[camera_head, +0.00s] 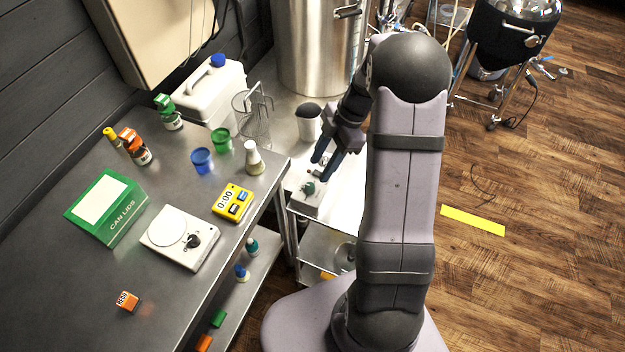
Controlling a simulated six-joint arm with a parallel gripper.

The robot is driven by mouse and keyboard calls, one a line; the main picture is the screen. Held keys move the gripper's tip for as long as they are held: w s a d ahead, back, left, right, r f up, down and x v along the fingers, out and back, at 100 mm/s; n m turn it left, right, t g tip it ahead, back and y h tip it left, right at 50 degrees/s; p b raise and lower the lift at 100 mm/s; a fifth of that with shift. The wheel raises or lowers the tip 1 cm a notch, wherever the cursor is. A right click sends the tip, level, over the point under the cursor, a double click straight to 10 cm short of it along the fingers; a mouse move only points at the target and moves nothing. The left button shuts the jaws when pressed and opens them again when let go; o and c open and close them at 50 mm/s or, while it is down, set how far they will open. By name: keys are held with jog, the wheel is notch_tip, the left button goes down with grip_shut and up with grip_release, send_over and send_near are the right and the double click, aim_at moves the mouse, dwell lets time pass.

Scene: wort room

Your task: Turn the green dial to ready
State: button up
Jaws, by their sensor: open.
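A small green dial (309,188) sits on top of a pale grey box (304,202) on the white-topped cart (345,205) right of the steel bench. My gripper (321,168) is open, its two dark fingers angled down just above and behind the dial. I see nothing between the fingers. They look apart from the dial, but the exact gap is hard to tell. The dial's markings and its pointing direction are too small to read.
A yellow timer (233,203), a white device with a black knob (178,238) and a green box (106,207) stand on the steel bench (75,275). A dark-topped white container (308,123) stands behind my gripper, near a large steel vessel (315,50). My arm hides the cart's right side.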

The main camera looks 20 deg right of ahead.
aim_at(310, 185)
jog(key=shift+p+x, duration=1.3)
jog(key=shift+x, duration=2.35)
grip_shut()
